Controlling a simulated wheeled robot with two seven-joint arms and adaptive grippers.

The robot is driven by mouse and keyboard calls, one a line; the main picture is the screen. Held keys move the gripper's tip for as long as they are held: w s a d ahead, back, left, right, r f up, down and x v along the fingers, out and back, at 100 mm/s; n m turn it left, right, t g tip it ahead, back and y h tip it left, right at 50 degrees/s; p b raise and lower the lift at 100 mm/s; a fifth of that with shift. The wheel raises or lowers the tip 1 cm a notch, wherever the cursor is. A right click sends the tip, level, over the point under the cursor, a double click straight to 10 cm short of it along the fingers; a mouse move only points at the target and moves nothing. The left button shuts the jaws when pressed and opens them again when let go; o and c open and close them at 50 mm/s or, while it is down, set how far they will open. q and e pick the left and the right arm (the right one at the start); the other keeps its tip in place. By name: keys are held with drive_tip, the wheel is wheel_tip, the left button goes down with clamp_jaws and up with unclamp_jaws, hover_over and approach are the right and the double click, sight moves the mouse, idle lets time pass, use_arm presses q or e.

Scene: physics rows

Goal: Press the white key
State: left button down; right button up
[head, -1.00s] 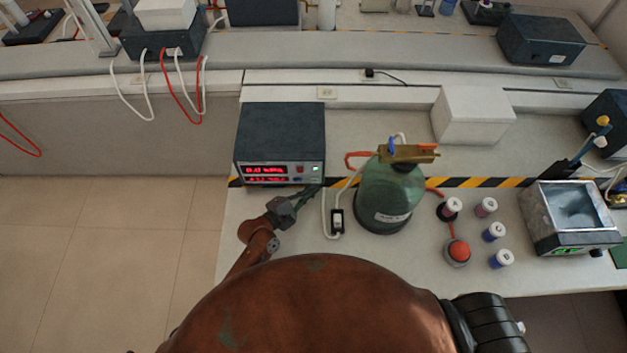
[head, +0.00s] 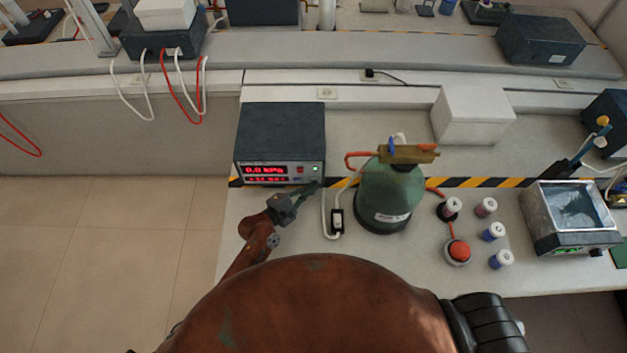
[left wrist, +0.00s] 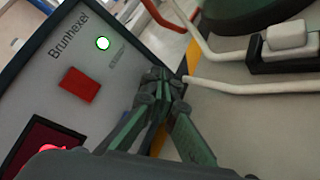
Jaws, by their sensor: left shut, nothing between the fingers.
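The dark box with a grey front panel (head: 280,137) stands on the bench, its red display (head: 266,170) reading about 0.0 kPa. My left gripper (head: 314,187) is shut and empty, just in front of the panel's lower right corner. In the left wrist view its fingertips (left wrist: 163,76) lie below and right of the white key, apart from it in the picture. My right gripper is out of view.
A green bottle with a brass top (head: 390,195) stands right of the box. A white cable with an inline switch (head: 337,221) lies between them. A red push button (head: 459,252), several small jars and a metal bath (head: 568,215) are farther right.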

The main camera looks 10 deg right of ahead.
use_arm(q)
drive_tip(key=shift+w+r, duration=0.3)
drive_tip(key=shift+w, duration=0.15)
idle(0.8)
drive_tip(key=shift+s+a+f+p, duration=0.1)
drive_tip(key=shift+s+f+p, duration=0.05)
drive_tip(key=shift+s+p, duration=0.35)
drive_tip(key=shift+s+f, duration=0.1)
drive_tip(key=shift+s, duration=0.2)
drive_tip(key=shift+s, duration=0.1)
drive_tip(key=shift+s+a+p, duration=0.25)
drive_tip(key=shift+s+p, duration=0.6)
drive_tip(key=shift+s, duration=0.35)
drive_tip(key=shift+s+a+p, duration=0.25)
drive_tip(key=shift+s+p, duration=0.25)
drive_tip(key=shift+s, duration=0.65)
